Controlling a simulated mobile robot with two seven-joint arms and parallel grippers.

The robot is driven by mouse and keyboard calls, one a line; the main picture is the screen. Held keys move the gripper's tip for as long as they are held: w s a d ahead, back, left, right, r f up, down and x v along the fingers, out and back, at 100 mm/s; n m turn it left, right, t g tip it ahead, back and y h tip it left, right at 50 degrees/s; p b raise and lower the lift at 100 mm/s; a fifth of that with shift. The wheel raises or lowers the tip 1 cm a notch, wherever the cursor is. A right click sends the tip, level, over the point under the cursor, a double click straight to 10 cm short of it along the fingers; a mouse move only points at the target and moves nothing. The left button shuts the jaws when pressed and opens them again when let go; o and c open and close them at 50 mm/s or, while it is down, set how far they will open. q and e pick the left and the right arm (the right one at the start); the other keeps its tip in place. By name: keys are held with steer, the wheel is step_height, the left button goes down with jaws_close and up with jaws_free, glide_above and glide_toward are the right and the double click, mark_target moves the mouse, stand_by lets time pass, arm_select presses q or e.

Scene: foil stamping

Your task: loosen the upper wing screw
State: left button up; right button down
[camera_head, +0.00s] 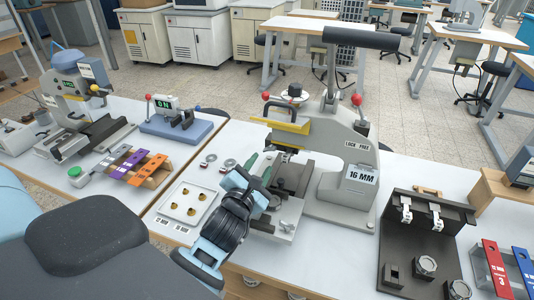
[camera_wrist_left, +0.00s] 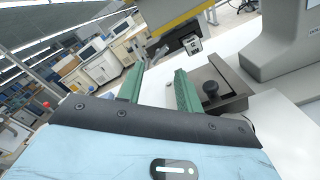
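The grey foil stamping press (camera_head: 350,150), labelled "16 MM", stands on the middle table; it also shows in the left wrist view (camera_wrist_left: 275,45). My left gripper (camera_head: 259,167) is at the press's front left, its two green fingers apart with nothing between them. The left wrist view shows the same open gripper (camera_wrist_left: 159,72). A dark round-topped knob (camera_wrist_left: 210,91) stands on a grey bracket just right of the right finger, apart from it. I cannot tell whether this is the upper wing screw; no wing shape is clear. My right gripper is not in view.
A white tray (camera_head: 166,211) with several brass pieces lies left of my gripper. A black stand (camera_head: 417,235) with metal clamps is at the right, beside red and blue plates (camera_head: 497,268). The press's long black lever (camera_head: 362,39) reaches above it.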

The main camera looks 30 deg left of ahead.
mark_target(269, 151)
arm_select(q)
steer(key=shift+x, duration=3.05)
